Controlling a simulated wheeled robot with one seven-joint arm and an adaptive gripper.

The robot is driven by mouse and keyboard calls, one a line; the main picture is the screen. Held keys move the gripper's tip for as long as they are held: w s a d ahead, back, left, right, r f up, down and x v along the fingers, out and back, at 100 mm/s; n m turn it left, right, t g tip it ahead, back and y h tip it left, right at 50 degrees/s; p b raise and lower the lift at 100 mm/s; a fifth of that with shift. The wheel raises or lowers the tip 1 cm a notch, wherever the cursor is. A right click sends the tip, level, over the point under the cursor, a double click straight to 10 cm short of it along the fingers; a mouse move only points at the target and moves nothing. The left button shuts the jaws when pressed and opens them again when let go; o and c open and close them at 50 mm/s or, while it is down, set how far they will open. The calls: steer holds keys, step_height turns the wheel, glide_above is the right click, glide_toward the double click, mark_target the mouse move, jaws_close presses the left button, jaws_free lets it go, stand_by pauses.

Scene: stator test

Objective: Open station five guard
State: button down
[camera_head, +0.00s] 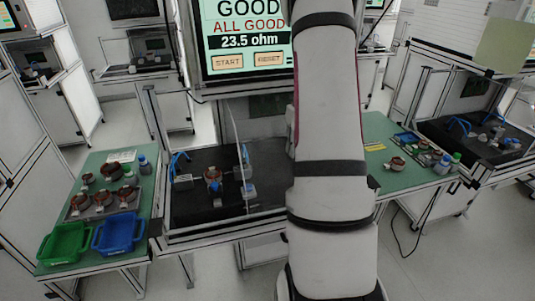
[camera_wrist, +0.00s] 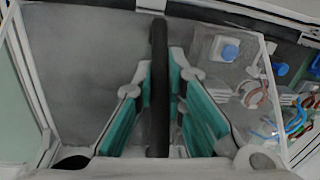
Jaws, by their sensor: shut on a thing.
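In the wrist view my gripper (camera_wrist: 159,75) has its teal-padded fingers on both sides of a dark upright bar (camera_wrist: 158,35), which looks like the guard handle. It is shut on this bar. A clear guard panel (camera_head: 236,150) stands slanted at the middle station in the head view. Behind it, a copper-coloured stator (camera_head: 212,174) sits on the station's black bed (camera_head: 190,207). In the head view my arm hides my gripper and the station's right part.
A screen (camera_head: 248,40) above the station reads ALL GOOD, 23.5 ohm. A green table (camera_head: 142,205) at left holds several stators, a green bin (camera_head: 64,243) and a blue bin (camera_head: 119,233). Another green table (camera_head: 380,128) is at right. Coloured wires (camera_wrist: 296,122) show in the wrist view.

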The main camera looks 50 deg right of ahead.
steer(key=s+d, duration=0.1)
steer(key=d, duration=0.1)
steer(key=s+d, duration=0.3)
steer(key=d, duration=0.1)
steer(key=shift+s+d, duration=0.2)
steer(key=shift+d, duration=0.05)
steer(key=c, duration=1.6)
jaws_free()
steer(key=shift+c, duration=0.2)
steer(key=shift+r, duration=0.1)
step_height(320, 180, up, 12)
steer(key=d, duration=0.1)
steer(key=shift+s+d, duration=0.2)
steer(key=shift+s, duration=0.1)
